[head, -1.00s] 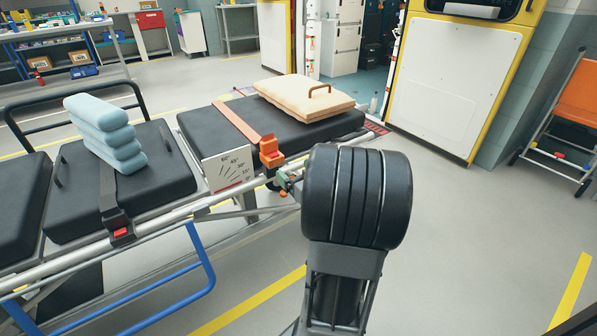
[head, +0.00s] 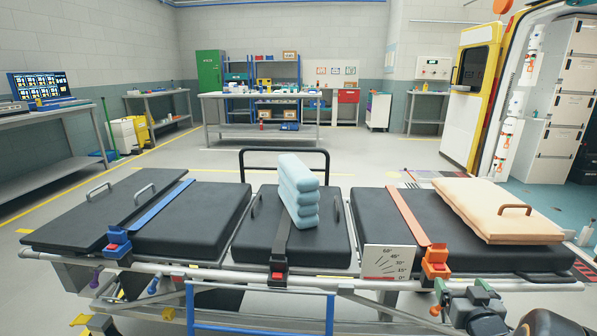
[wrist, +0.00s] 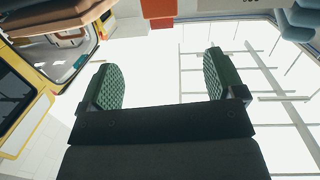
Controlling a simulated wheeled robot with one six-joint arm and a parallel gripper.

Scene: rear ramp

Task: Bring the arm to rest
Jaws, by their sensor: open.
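My gripper (wrist: 160,82) shows in the wrist view with its two green ribbed fingers wide apart. Nothing is between them. In the head view the gripper (head: 478,302) is at the lower right, in front of the near rail of the stretcher (head: 420,278). It is close to the orange buckle (head: 436,262); whether it touches the rail I cannot tell. A black part of my arm shows at the bottom right corner, and the rest of the arm is out of the picture.
Blue rolled cushions (head: 299,195) stand on the stretcher's middle pad. A beige pad (head: 497,208) lies at its right end. An angle plate (head: 387,262) is on the near side. The open ambulance (head: 470,95) stands at the right; a workbench (head: 262,99) is behind.

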